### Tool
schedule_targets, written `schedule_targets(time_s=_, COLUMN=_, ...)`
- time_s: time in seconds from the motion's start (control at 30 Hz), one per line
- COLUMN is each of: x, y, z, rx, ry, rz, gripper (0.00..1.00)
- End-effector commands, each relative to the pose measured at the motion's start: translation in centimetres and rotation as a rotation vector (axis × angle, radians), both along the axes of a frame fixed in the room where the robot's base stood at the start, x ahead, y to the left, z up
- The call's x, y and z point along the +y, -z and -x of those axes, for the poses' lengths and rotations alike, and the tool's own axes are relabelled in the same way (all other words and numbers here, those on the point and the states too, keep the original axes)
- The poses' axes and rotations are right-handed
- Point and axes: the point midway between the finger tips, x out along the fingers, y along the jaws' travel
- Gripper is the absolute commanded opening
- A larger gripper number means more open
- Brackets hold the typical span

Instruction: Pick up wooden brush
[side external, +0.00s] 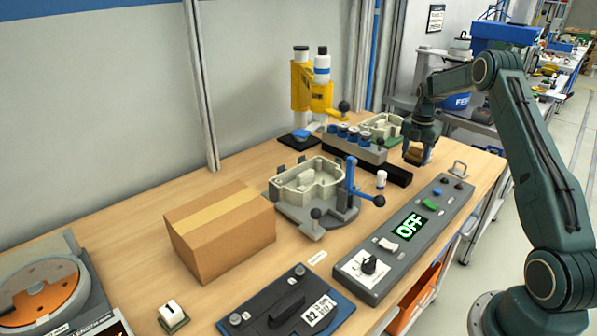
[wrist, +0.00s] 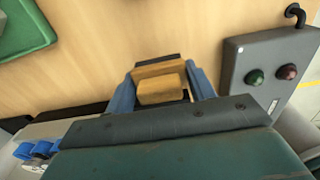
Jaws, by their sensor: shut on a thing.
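The wooden brush (side external: 417,154) is a small tan block at the far right end of the workbench. My gripper (side external: 421,143) is above it, pointing down, with its fingers around the brush. In the wrist view the wooden brush (wrist: 160,88) sits between the two blue fingers of my gripper (wrist: 162,84), which are shut on it. A dark strip shows along its far edge. I cannot tell whether the brush touches the table.
A grey control panel (side external: 381,242) with an OFF display lies nearby; its buttons show beside my gripper in the wrist view. A rack with blue caps (side external: 351,146) and a green tray (side external: 391,129) stand close by. A cardboard box (side external: 222,232) is farther left.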

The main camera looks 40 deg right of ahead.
Motion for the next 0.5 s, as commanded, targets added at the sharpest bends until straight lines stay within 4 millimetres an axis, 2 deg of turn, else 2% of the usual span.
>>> schedule_targets(time_s=0.5, x=0.0, y=-10.9, z=-0.1, rx=-0.003, ry=0.0, rz=0.003, gripper=0.31)
